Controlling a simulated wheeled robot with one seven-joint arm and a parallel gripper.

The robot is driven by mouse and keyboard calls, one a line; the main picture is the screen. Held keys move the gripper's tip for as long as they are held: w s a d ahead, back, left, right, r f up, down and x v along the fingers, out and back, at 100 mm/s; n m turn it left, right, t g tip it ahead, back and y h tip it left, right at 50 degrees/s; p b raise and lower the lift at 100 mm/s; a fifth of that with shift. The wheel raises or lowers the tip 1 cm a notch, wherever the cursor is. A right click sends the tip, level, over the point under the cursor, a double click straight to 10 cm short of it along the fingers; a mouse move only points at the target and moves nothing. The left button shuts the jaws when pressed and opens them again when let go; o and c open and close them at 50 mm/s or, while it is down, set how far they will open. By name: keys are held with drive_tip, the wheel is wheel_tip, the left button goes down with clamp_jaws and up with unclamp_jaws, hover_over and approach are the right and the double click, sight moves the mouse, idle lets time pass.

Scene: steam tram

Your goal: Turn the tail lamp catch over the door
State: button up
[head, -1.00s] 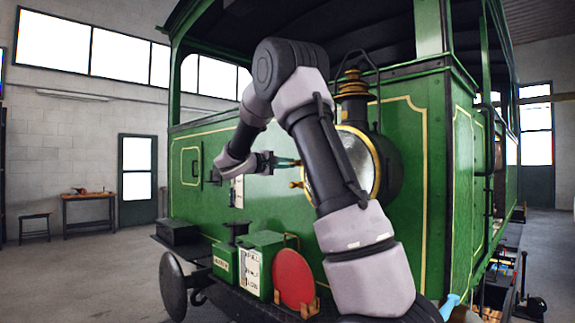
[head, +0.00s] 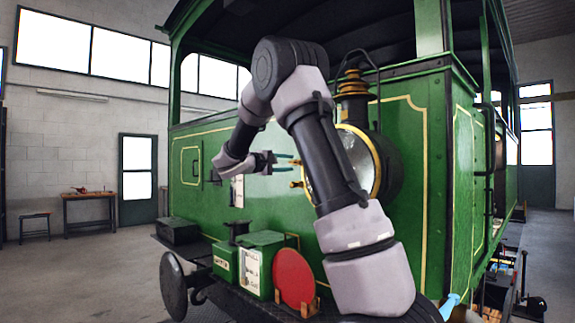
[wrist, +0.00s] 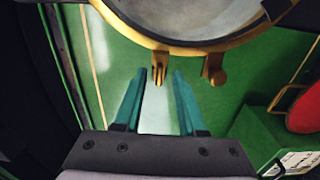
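The tail lamp (head: 388,160) is a large round black lamp on the green tram end. Its glass door (head: 355,160) has a brass rim and looks shut. A brass knob (head: 296,184) stands out at the rim's left. In the wrist view, two brass fittings sit on the rim: a slotted one (wrist: 159,63) and a bigger lug (wrist: 214,70). I cannot tell for certain which is the catch. My gripper (head: 290,162) is open and empty, its teal fingers pointing at the rim. In the wrist view, the slotted fitting shows just beyond the gap between the fingertips (wrist: 160,78).
A brass-topped chimney (head: 352,85) rises from the lamp. A workbench (head: 90,208) stands far left. Open floor lies at left.

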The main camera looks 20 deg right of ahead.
drive_tip(key=v, duration=1)
drive_tip(key=shift+a, duration=0.15)
drive_tip(key=s+d+f+m+g+y, duration=0.1)
drive_tip(key=s+d+f+g+y, duration=0.2)
drive_tip(key=s, duration=0.5)
drive_tip(key=s+d+f+m+g+y, duration=0.1)
drive_tip(key=s+d+f+m+y, duration=0.1)
drive_tip(key=s+d+f+y, duration=0.45)
drive_tip(key=s+a+m+t+y, duration=0.5)
drive_tip(key=s+a+y, duration=0.4)
drive_tip(key=s+a, duration=0.7)
drive_tip(key=shift+s+f, duration=0.3)
drive_tip(key=shift+s, duration=0.4)
